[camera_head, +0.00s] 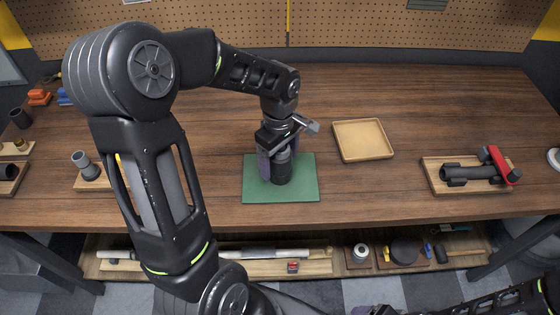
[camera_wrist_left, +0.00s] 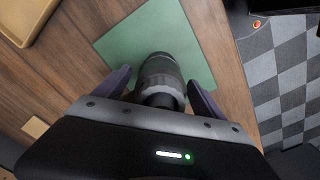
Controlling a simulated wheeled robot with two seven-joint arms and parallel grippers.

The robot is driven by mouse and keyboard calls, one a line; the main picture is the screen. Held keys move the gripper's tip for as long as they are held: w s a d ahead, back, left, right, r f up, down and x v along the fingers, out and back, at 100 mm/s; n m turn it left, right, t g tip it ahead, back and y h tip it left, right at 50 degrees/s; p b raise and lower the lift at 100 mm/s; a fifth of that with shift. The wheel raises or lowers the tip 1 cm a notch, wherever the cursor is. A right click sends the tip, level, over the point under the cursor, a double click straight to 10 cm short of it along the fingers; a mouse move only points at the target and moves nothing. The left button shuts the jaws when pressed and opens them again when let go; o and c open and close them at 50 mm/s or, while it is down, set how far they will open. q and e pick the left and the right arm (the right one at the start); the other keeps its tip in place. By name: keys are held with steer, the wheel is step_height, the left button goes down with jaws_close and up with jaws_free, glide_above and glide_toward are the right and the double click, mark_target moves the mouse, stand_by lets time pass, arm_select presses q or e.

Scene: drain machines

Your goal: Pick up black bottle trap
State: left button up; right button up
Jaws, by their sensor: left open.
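The black bottle trap (camera_head: 281,172) stands on a green mat (camera_head: 296,192) near the middle of the workbench. In the left wrist view the trap (camera_wrist_left: 158,74) has a dark body with a grey ribbed collar, and its near end is hidden by my gripper. My left gripper (camera_head: 274,160) is directly over the trap from above. In the left wrist view its two purple-grey fingers (camera_wrist_left: 158,88) are spread, one on each side of the trap, with visible gaps to it. My right gripper is not clearly visible; only dark parts of my right arm show at the lower right.
An empty wooden tray (camera_head: 338,142) lies right of the mat. A wooden board (camera_head: 432,175) with dark pipe parts and a red-handled tool (camera_head: 505,165) is farther right. Small fittings on boards (camera_head: 102,183) stand at the left. A lower shelf (camera_head: 335,268) holds more parts. The bench between mat and tray is clear.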

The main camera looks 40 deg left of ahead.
arm_select(q)
steer(key=c, duration=1.5)
steer(key=shift+c, duration=0.2)
step_height(320, 180, up, 10)
steer(key=shift+r+b, duration=0.1)
steer(key=shift+b, duration=0.6)
